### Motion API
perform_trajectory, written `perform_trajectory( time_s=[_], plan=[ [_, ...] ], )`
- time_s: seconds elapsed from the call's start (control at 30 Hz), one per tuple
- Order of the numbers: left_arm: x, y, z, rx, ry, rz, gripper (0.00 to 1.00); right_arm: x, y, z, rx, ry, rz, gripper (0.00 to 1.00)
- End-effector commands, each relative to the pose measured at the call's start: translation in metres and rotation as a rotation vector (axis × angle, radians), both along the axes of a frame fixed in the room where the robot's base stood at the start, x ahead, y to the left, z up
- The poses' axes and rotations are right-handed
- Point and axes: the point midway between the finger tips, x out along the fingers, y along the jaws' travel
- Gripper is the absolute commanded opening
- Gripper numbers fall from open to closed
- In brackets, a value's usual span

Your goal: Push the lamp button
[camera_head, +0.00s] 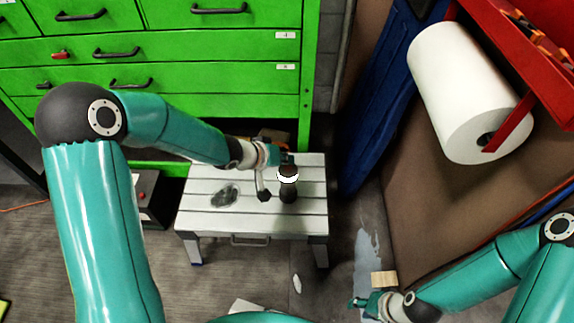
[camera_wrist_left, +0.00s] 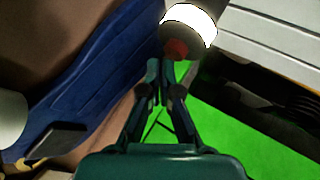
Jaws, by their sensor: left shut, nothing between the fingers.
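The lamp (camera_head: 288,194) is dark with a bright white band and stands upright on the small white slatted table. In the left wrist view its lit white band (camera_wrist_left: 190,22) is at the top, with a red button (camera_wrist_left: 176,49) at its end. My left gripper (camera_head: 287,159) is at the lamp's top in the head view. In the wrist view the left gripper (camera_wrist_left: 160,66) is shut and empty, its fingertips right beside the red button; I cannot tell whether they touch it. My right gripper (camera_head: 358,302) is low at the right, away from the table, too small to judge.
Green drawers (camera_head: 215,65) stand behind. A white paper roll (camera_head: 465,90) hangs at right near a blue panel (camera_head: 375,110). A wooden block (camera_head: 384,281) is near my right gripper.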

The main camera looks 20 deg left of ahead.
Motion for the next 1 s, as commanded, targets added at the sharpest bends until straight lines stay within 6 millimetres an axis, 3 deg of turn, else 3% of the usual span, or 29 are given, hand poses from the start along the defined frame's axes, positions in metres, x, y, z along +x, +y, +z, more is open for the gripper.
perform_trajectory(
  time_s=[1.0],
  plan=[
    [0.0000, 0.0000, -0.0091, -0.001, 0.000, 0.001, 0.00, 0.0001, 0.0000, -0.0056, 0.000, 0.000, 0.000, 0.40]
  ],
)
